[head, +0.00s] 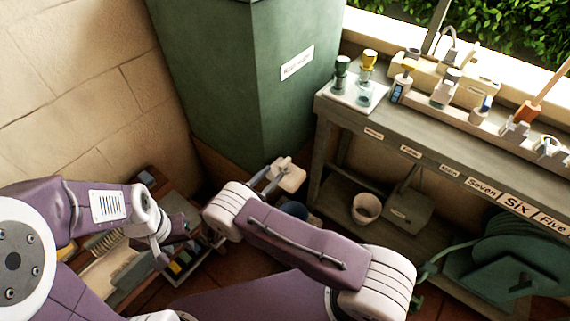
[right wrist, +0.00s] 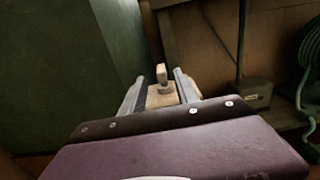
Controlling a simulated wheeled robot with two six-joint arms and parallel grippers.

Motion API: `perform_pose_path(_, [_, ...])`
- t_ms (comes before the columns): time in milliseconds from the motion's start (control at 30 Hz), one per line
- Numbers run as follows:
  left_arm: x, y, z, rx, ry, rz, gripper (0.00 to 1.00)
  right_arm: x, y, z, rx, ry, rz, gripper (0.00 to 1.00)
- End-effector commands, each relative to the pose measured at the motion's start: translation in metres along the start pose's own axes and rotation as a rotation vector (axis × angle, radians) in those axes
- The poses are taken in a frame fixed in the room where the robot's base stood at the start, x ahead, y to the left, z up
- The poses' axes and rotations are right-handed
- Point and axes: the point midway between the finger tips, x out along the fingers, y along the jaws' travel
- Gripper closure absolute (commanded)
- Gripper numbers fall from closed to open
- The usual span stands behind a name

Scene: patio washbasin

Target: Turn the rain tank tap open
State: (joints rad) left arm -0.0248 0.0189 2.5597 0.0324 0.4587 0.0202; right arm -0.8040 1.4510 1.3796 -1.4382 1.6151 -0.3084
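The green rain tank (head: 220,80) stands at the back and bears a white label (head: 297,63). A pale beige fitting, which looks like the tap (head: 291,176), shows low at its front. The right wrist view shows its block and small upright knob (right wrist: 162,75) ahead of the gripper. My right gripper (head: 274,177) is open, and its two grey fingers (right wrist: 160,90) lie on either side of the block's near part. Whether they touch it I cannot tell. My left gripper (head: 170,240) hangs low at the left, over a rack; its fingers are unclear.
A grey bench (head: 405,135) with bottles and labelled holders stands at the right. A green hose reel (head: 500,265) is at the lower right. A stone wall (head: 70,90) closes the left.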

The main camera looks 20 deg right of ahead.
Motion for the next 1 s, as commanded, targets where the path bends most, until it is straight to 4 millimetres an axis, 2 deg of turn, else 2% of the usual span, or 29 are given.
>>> perform_pose_path(100, [0.004, 0.0, 0.001, 0.0, 0.0, 0.0, 0.64, 0.027, -0.002, -0.002, -0.001, 0.001, -0.006, 0.63])
perform_pose_path(300, [0.01, 0.0, 0.001, 0.0, 0.0, 0.0, 0.64, 0.064, -0.001, -0.002, 0.0, 0.002, -0.005, 0.63])
perform_pose_path(433, [0.011, 0.0, 0.001, 0.0, -0.001, 0.0, 0.64, 0.075, -0.001, -0.001, 0.0, 0.002, -0.003, 0.63])
perform_pose_path(700, [0.011, 0.0, 0.001, 0.0, -0.001, 0.0, 0.64, 0.078, -0.001, 0.0, 0.0, 0.002, -0.001, 0.63])
perform_pose_path(833, [0.011, 0.0, 0.001, 0.0, 0.0, 0.0, 0.64, 0.078, -0.001, 0.0, 0.0, 0.002, -0.002, 0.99])
perform_pose_path(1000, [0.01, 0.0, 0.001, 0.0, 0.0, 0.0, 0.64, 0.078, -0.001, 0.0, 0.0, 0.002, -0.001, 1.0])
